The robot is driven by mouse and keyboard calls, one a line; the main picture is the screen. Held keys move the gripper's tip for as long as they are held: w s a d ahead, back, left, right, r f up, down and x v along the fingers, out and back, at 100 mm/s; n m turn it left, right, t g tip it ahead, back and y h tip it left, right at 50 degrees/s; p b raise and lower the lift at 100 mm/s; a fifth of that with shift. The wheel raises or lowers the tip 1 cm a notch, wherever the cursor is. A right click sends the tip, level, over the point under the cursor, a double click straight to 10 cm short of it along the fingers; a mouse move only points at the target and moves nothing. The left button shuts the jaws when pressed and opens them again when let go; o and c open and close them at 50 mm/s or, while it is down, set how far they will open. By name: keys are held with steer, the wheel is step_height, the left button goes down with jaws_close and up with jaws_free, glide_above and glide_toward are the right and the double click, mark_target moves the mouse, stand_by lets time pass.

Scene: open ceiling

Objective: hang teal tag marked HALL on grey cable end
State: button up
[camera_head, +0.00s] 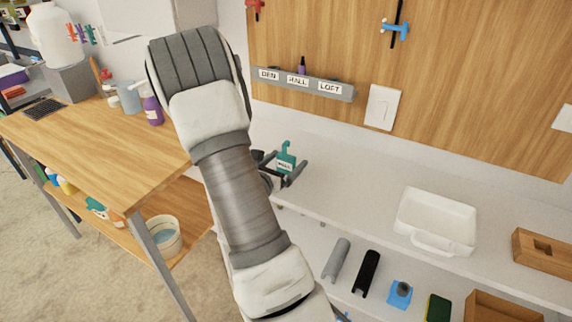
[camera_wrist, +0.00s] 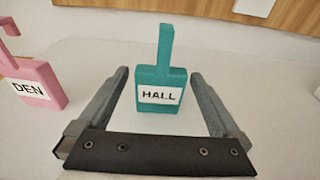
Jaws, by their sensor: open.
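The teal tag (camera_wrist: 161,78) marked HALL stands on the white counter with its narrow neck pointing up. It also shows in the head view (camera_head: 285,157), beyond my forearm. My gripper (camera_wrist: 160,84) is open, with one finger on each side of the tag. Gaps show between the tag and both fingers. In the head view my gripper (camera_head: 286,170) is low over the counter, partly hidden by my arm. I cannot make out a grey cable end for certain. A grey wall strip (camera_head: 330,91) carries labels DEN, HALL and LOFT, with a dark purple piece (camera_head: 302,65) standing above HALL.
A pink tag (camera_wrist: 36,86) marked DEN is left of my gripper. A white tray (camera_head: 437,220) and wooden box (camera_head: 545,252) are on the counter to the right. Red (camera_head: 255,6) and blue (camera_head: 396,28) fittings are on the wooden wall panel. The counter between tag and tray is clear.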

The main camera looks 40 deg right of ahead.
steer(key=c, duration=1.5)
steer(key=shift+c, duration=0.3)
steer(key=shift+r, duration=0.15)
